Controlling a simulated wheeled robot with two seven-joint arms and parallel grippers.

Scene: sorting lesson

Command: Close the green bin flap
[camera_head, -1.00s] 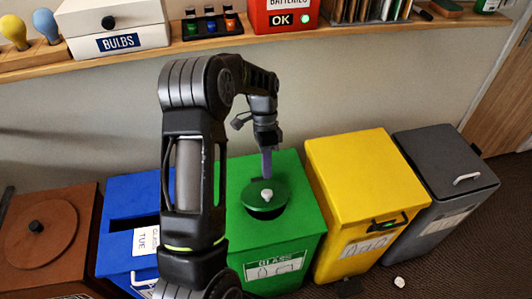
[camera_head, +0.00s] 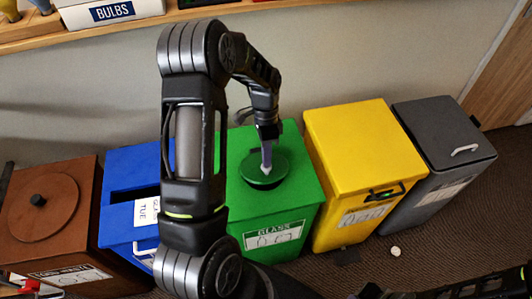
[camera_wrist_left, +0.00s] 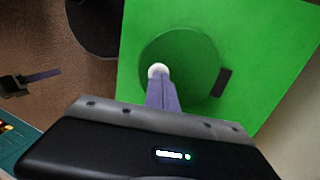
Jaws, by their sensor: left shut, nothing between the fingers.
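The green bin (camera_head: 235,205) stands in the row of bins, with a round dark green flap (camera_head: 252,168) in its top. A dark gap shows under the flap's near edge in the head view. The flap also shows in the wrist view (camera_wrist_left: 195,60), with a dark block beside it. My left gripper (camera_head: 266,165) is shut and empty, its tips down at the flap's pale knob (camera_wrist_left: 158,70). Tips and knob overlap in both views; I cannot tell whether they touch. My right gripper (camera_wrist_left: 42,76) seems to show at the left of the wrist view, its jaws unclear.
A blue bin (camera_head: 120,178) and a brown bin (camera_head: 75,225) stand left of the green one. A yellow bin (camera_head: 355,135) and a grey bin (camera_head: 430,120) stand right. A shelf (camera_head: 100,28) runs along the wall behind. A small pale piece (camera_head: 395,251) lies on the floor.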

